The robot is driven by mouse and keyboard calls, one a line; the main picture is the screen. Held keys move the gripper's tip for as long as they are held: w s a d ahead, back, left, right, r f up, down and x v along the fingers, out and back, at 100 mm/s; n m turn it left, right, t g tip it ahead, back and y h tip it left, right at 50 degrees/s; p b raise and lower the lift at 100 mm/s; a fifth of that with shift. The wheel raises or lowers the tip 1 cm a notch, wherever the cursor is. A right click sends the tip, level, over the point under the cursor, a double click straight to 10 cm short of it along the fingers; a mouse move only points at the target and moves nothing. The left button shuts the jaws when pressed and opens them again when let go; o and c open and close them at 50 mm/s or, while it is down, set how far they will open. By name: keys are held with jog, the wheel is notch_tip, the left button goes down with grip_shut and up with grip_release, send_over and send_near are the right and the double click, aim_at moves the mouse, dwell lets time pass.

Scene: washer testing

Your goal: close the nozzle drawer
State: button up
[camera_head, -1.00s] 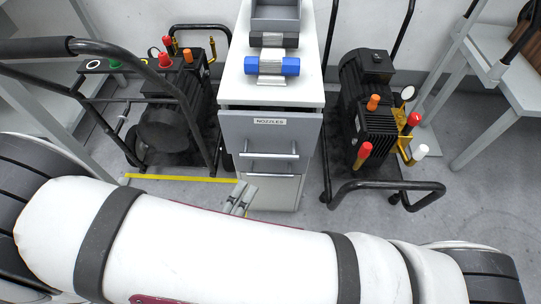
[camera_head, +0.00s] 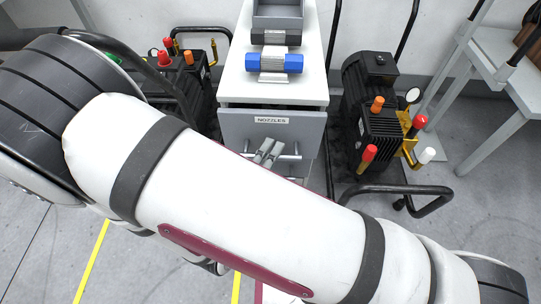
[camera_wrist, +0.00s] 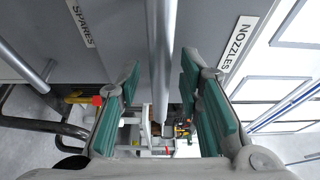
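The nozzle drawer (camera_head: 240,124) is the grey upper drawer of the white cabinet, labelled NOZZLES. A narrow dark gap shows along its top edge, and its front stands slightly forward of the cabinet. Its bar handle (camera_head: 288,157) is partly hidden behind my gripper (camera_head: 267,152). In the wrist view the handle (camera_wrist: 162,60) runs between the two green-padded fingers of my gripper (camera_wrist: 160,108), with space on both sides. My gripper is open. The NOZZLES label (camera_wrist: 237,43) shows at the right there.
A lower drawer labelled SPARES (camera_wrist: 84,23) is at the left in the wrist view. A blue-ended part (camera_head: 274,63) and a grey bin (camera_head: 277,20) sit on the cabinet (camera_head: 312,80). Black pump carts stand left and right (camera_head: 380,130), close to the cabinet.

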grip_shut()
jog(key=shift+w, duration=0.1)
jog(key=shift+w+p, duration=0.7)
jog(key=shift+w, duration=1.45)
grip_release()
jog(key=v, duration=1.2)
